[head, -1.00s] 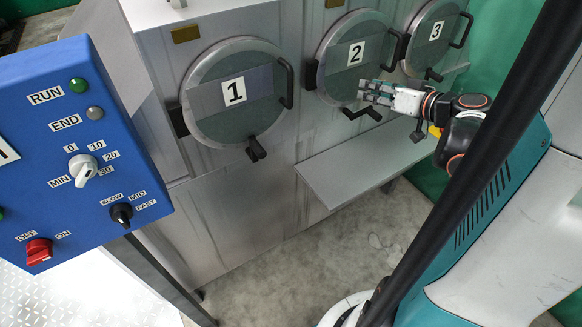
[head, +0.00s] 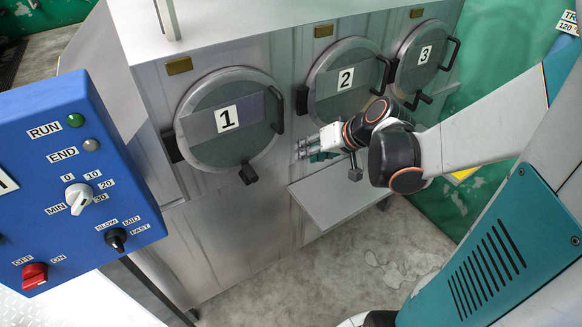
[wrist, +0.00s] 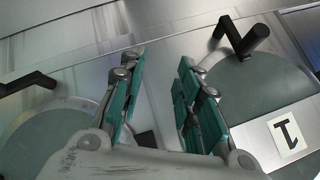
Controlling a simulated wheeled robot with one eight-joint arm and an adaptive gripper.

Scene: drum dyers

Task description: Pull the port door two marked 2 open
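Port door two (head: 326,88) is a round grey-rimmed door with a white label marked 2. It looks closed against the machine front. Its dark bar handle (head: 387,72) is on its right side. Its bottom latch is hidden behind my wrist in the head view; a dark latch (wrist: 28,83) shows on the door at the left of the wrist view (wrist: 45,140). My gripper (head: 303,148) is left of and below door two, between doors one and two. In the wrist view my gripper (wrist: 163,62) has its fingers spread, with nothing between them.
Door one (head: 210,145) is left of my gripper, its latch (wrist: 242,38) near my fingers in the wrist view. Door three (head: 408,72) is to the right. A grey shelf (head: 325,200) lies below my gripper. A blue control panel (head: 60,190) stands at left.

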